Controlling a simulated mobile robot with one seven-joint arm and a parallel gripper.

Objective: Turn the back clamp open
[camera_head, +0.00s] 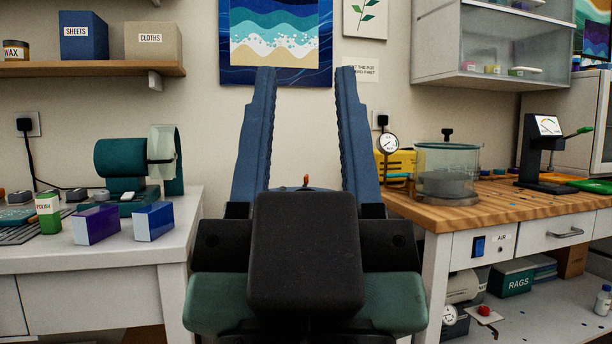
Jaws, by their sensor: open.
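My gripper (307,74) is in the middle of the view, its two long blue fingers pointing up and spread wide apart, with nothing between the tips. Its black and green body fills the lower middle and hides what lies behind it. Just above this body, between the fingers, a small orange-red tip (306,180) stands on a dark rounded top (288,188). I cannot tell whether these belong to a pot with clamps. No back clamp can be made out clearly.
A white table (95,258) with a green machine (122,160) and small boxes stands left. A wooden-topped bench (500,212) stands right, with a clear chamber (447,165), a gauge (387,144) and a black press (541,150). A shelf (80,69) hangs upper left.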

